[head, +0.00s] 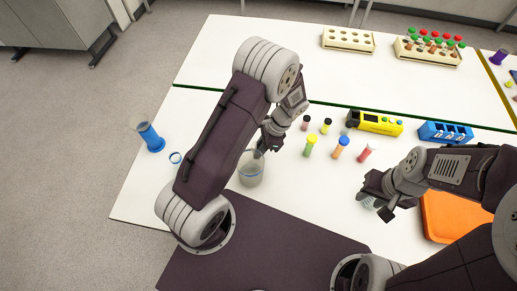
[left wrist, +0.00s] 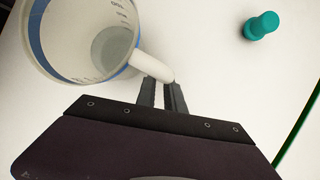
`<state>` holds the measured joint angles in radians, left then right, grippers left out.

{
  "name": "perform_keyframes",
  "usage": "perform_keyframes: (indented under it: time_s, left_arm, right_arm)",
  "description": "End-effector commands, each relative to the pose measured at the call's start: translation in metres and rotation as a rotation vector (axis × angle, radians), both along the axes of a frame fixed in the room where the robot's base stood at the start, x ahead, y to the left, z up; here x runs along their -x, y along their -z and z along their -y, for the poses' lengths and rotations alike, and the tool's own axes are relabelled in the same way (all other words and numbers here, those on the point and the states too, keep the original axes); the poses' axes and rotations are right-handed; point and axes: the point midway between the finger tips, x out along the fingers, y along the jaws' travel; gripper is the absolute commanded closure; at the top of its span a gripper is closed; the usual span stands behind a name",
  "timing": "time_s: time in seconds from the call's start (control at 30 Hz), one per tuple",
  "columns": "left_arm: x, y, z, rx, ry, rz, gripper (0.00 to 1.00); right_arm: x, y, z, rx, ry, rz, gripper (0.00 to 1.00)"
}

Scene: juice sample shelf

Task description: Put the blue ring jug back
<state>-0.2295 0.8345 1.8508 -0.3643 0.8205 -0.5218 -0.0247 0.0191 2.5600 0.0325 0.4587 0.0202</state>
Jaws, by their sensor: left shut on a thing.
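The clear jug (head: 251,170) stands on or just above the white table; I cannot tell which. In the left wrist view the jug (left wrist: 108,45) shows a blue band, printed marks and a white handle (left wrist: 152,66). My left gripper (head: 268,146) is shut on that handle; its fingers (left wrist: 163,92) show at the handle's end. A blue ring outline (head: 175,157) lies on the table left of my left arm. My right gripper (head: 376,204) is over the table at the right, by a pale, small thing; whether it holds it is unclear.
A blue-based cylinder (head: 150,137) stands at the left edge. Several capped tubes (head: 341,147), a yellow device (head: 376,122) and a blue rack (head: 446,132) lie right of the jug. An orange tray (head: 447,216) is at right. Tube racks (head: 348,40) stand behind.

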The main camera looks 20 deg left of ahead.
Motion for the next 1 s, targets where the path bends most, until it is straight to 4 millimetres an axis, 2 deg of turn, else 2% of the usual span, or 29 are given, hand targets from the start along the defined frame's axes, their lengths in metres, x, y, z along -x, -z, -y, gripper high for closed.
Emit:
perform_keyframes:
  time_s: [0.27, 0.3, 0.33, 0.37, 0.63, 0.73, 0.87, 1.0]
  left_arm:
    - [0.000, 0.004, 0.000, -0.001, 0.000, -0.001, 1.00]
    - [0.000, 0.003, 0.000, 0.000, 0.000, 0.000, 0.76]
    - [0.000, 0.003, 0.000, 0.000, 0.000, 0.000, 0.68]
    - [0.000, 0.003, 0.000, 0.000, 0.000, 0.000, 0.65]
    - [0.000, 0.002, 0.000, 0.000, 0.000, 0.000, 0.65]
    - [-0.002, -0.005, 0.002, 0.000, 0.000, 0.002, 0.65]
    - [-0.010, -0.030, 0.012, 0.002, 0.000, 0.007, 0.65]
    - [-0.019, -0.065, 0.024, 0.002, 0.001, 0.007, 0.65]
  right_arm:
    - [0.000, 0.003, 0.000, 0.000, 0.000, 0.000, 0.64]
    - [0.000, 0.002, 0.000, 0.000, 0.000, 0.000, 0.64]
    - [0.000, 0.002, 0.000, 0.000, 0.000, 0.000, 0.64]
    - [0.000, 0.002, 0.000, 0.000, 0.000, 0.000, 0.64]
    - [0.000, 0.001, 0.000, 0.000, 0.000, 0.000, 0.64]
    - [0.000, 0.001, 0.000, 0.000, 0.000, 0.000, 0.64]
    - [0.000, 0.006, 0.000, 0.000, 0.000, 0.000, 0.64]
    - [0.000, 0.010, 0.000, 0.000, 0.000, 0.000, 0.64]
